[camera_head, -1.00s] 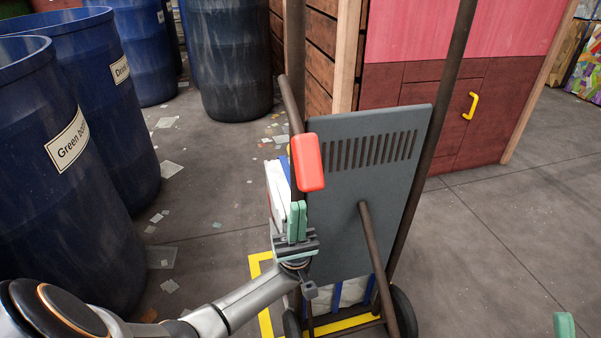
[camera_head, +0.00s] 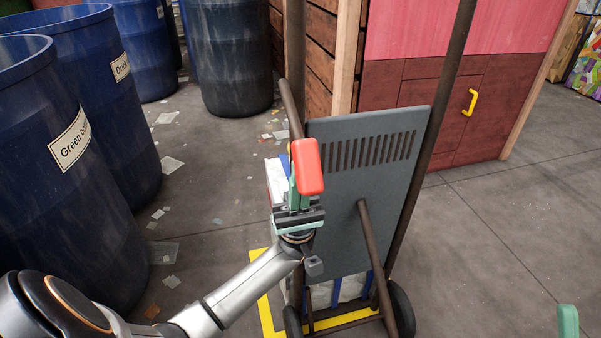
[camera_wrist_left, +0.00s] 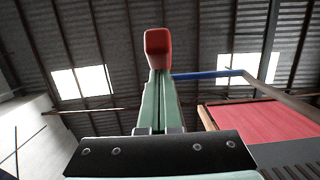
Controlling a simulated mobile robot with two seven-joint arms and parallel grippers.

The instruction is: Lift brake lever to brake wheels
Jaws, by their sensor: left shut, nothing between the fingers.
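The red brake lever (camera_head: 308,167) is mounted on the upper left of the hand truck (camera_head: 365,180), beside its grey back plate. My left gripper (camera_head: 295,180) points up with its green fingers pressed together and empty. In the head view its fingertips are just under and partly behind the lever. In the left wrist view the lever (camera_wrist_left: 158,48) sits at the tips of the closed fingers (camera_wrist_left: 159,90), and I cannot tell whether they touch. A green fingertip (camera_head: 568,322) of my right gripper shows at the lower right edge; the rest is out of frame.
Blue barrels (camera_head: 75,185) stand along the left, with scattered shards on the floor. A red and brown cabinet (camera_head: 450,90) with a yellow handle stands behind the truck. Yellow tape (camera_head: 265,310) marks the floor around the truck's base.

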